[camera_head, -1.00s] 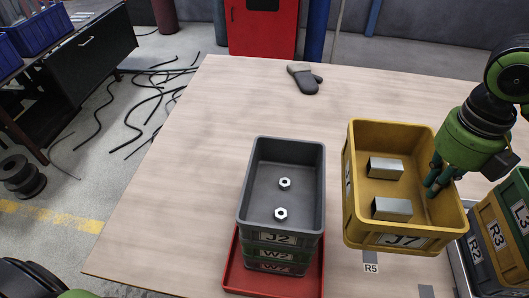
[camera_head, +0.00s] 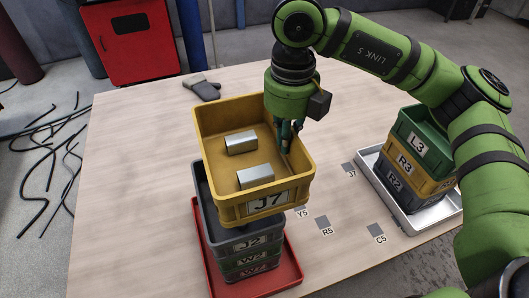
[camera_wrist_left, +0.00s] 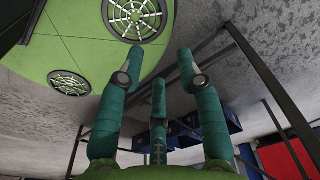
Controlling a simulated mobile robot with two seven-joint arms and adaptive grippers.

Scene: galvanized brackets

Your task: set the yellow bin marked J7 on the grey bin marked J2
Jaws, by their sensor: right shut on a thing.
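The yellow bin J7 (camera_head: 218,190) holds two metal blocks and hangs level from my right gripper (camera_head: 287,150), which is shut on its right wall. It is over the grey bin J2 (camera_head: 209,213), covering most of its opening, and looks shifted slightly right of it. The two nuts seen earlier inside J2 are now hidden. I cannot tell how large the gap between the bins is. J2 tops a stack of bins marked W2 (camera_head: 250,261) on a red tray (camera_head: 288,272). My left gripper (camera_wrist_left: 158,75) shows in the left wrist view with its fingers apart and empty.
A silver tray (camera_head: 432,219) at the right holds a stack of bins marked L3 (camera_head: 426,128), R3 (camera_head: 431,176) and R2. Table marks Y5, R5, C5 and J7 lie between the stacks on clear tabletop. A grey mitt (camera_head: 203,89) lies at the back.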

